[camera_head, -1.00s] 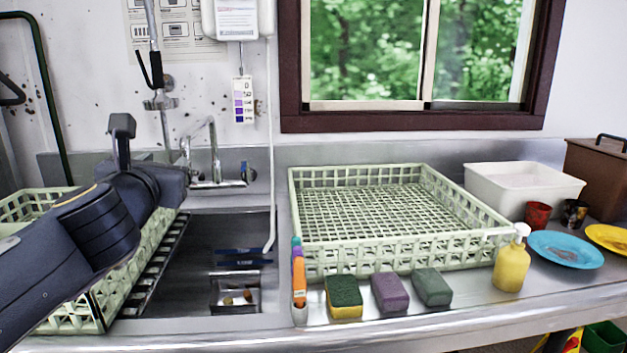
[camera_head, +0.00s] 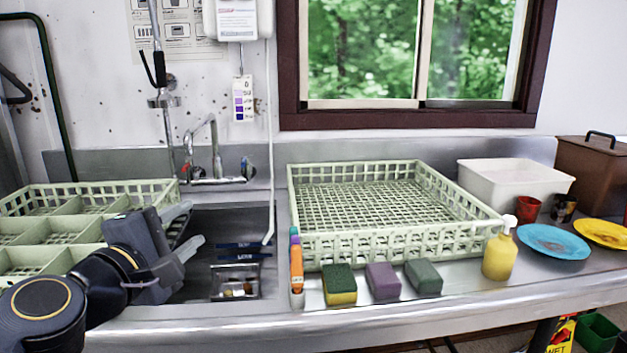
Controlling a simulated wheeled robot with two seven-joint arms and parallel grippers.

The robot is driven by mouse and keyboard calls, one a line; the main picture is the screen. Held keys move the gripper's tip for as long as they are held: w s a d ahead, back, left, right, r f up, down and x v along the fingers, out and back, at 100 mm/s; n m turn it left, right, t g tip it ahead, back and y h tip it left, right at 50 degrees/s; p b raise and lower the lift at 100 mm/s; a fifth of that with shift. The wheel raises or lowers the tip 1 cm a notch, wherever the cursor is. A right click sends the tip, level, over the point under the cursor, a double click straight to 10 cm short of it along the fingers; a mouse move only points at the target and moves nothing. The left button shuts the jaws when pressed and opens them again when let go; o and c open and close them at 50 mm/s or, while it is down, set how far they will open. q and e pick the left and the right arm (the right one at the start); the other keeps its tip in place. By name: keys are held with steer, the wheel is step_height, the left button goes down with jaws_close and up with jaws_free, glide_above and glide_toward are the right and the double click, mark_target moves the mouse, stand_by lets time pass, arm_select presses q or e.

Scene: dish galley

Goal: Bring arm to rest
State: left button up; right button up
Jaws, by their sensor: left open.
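My left arm comes in from the lower left. My left gripper (camera_head: 190,228) is open and empty, with its two grey fingers pointing right over the left edge of the sink (camera_head: 225,222). It hangs in front of the divided green rack (camera_head: 110,190) and hides part of that rack's right side. I cannot tell how high it is above the sink edge. My right gripper does not show.
A green flat rack (camera_head: 400,245) stands right of the sink. Sponges (camera_head: 340,285), a yellow soap bottle (camera_head: 500,255), a white tub (camera_head: 515,185), a red cup (camera_head: 528,207), a blue plate (camera_head: 553,244) and a yellow plate (camera_head: 602,233) stand on the counter. A faucet (camera_head: 215,180) rises behind the sink.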

arm_select(q)
steer(key=s+a+f+m+g, duration=0.1)
steer(key=s+f+m+g, duration=0.4)
steer(key=s+f+m, duration=0.65)
steer(key=s+a+f+m+g, duration=0.1)
steer(key=s+f+m+g, duration=0.4)
steer(key=s+f, duration=0.75)
steer(key=w+r+g+p, duration=0.1)
steer(key=w+r+p, duration=0.2)
steer(key=r+p, duration=1)
steer(key=p, duration=0.4)
steer(key=shift+r+y, duration=0.3)
steer(key=shift+y, duration=0.1)
steer(key=shift+w, duration=0.1)
